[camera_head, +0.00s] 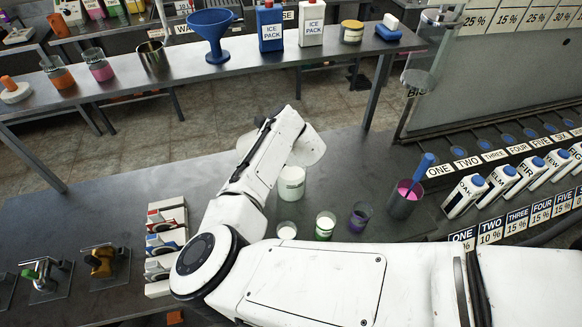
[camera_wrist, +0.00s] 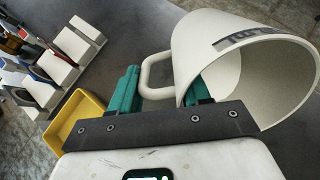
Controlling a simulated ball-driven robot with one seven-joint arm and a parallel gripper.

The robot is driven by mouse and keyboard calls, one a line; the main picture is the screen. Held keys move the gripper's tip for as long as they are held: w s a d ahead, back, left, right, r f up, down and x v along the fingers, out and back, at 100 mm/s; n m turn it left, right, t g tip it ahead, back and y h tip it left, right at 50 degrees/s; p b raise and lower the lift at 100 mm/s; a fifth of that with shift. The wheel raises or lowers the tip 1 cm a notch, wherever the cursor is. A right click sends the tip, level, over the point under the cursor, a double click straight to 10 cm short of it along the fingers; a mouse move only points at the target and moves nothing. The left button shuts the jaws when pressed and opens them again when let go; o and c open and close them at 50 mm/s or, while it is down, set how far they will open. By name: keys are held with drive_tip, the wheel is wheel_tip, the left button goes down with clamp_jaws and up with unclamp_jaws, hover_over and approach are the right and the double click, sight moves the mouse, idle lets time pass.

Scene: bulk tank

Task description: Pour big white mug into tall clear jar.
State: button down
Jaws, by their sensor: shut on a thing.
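My gripper (camera_wrist: 162,88) is shut on the handle of the big white mug (camera_wrist: 245,45), with a teal finger on each side of the handle. In the wrist view the mug's wide mouth faces the camera, and the visible inside wall looks bare. In the head view the mug (camera_head: 308,148) is tipped over, partly behind my arm. Just below it stands a clear jar (camera_head: 291,184) with pale whitish contents, likely the tall clear jar. The mug hides its top, and I cannot tell whether they touch or whether anything is flowing.
Small glasses with white (camera_head: 287,231), green (camera_head: 325,226) and purple (camera_head: 360,217) contents stand close in front. A pink-filled container (camera_head: 404,200) with a blue tool is to the right, near labelled cartons (camera_head: 465,194). A yellow tray (camera_wrist: 75,122) shows in the wrist view.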

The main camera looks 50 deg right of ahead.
drive_tip(key=w+a+f+g+h+b, duration=0.1)
drive_tip(key=w+f+g+b, duration=0.4)
drive_tip(key=f+g+b, duration=0.2)
drive_tip(key=g+b, duration=0.2)
drive_tip(key=b, duration=0.2)
drive_tip(key=shift+w+f+b, duration=0.25)
drive_tip(key=shift+w+b, duration=0.05)
drive_tip(key=shift+g+h, duration=0.3)
drive_tip(key=shift+r, duration=0.1)
idle(0.5)
